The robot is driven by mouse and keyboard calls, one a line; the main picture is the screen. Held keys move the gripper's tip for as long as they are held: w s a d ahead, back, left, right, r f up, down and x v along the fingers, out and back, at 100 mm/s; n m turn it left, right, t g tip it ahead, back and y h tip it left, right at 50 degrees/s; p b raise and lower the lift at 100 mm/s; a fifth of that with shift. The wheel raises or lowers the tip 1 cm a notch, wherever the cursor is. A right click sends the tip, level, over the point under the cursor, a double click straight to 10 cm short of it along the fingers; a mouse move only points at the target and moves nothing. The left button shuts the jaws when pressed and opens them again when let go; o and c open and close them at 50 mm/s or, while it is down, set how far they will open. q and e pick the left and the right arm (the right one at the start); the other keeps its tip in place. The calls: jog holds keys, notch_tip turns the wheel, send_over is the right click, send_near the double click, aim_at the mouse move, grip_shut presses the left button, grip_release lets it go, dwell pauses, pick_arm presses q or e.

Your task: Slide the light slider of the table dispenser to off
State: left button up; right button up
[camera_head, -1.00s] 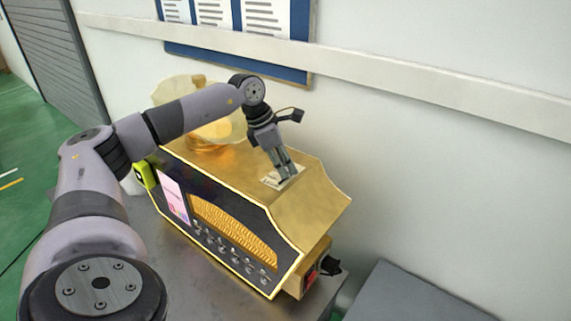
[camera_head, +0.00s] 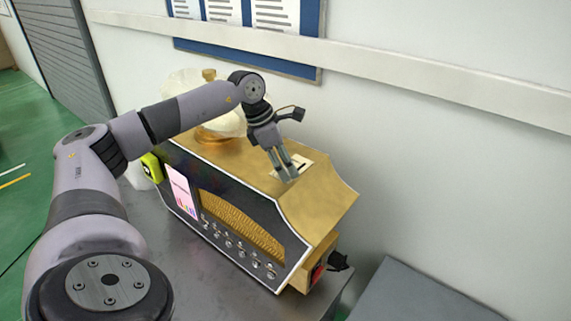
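The gold table dispenser (camera_head: 325,195) with a dark front stands on a grey metal table. On its sloped top is a small pale plate with a dark slot, the light slider (camera_head: 304,165). My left gripper (camera_head: 287,177) points down onto this plate, its fingertips at or just above the surface at its left part. The fingers look close together, with a narrow gap seen between them; whether they touch the slider knob cannot be told, as the knob is hidden. My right gripper is out of view.
A glass bowl with a gold stopper (camera_head: 208,75) sits on the dispenser's far left top, behind my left arm. A red switch and black plug (camera_head: 337,261) are at its right end. A white wall stands close behind. A grey surface (camera_head: 420,295) lies at the lower right.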

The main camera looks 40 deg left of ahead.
pick_arm(q)
jog(key=shift+r, duration=0.3)
jog(key=v, duration=1.1)
jog(key=shift+s+r, duration=0.15)
jog(key=shift+s, duration=0.05)
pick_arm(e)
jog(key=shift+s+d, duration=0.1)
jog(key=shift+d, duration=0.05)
pick_arm(q)
jog(key=shift+a, duration=0.1)
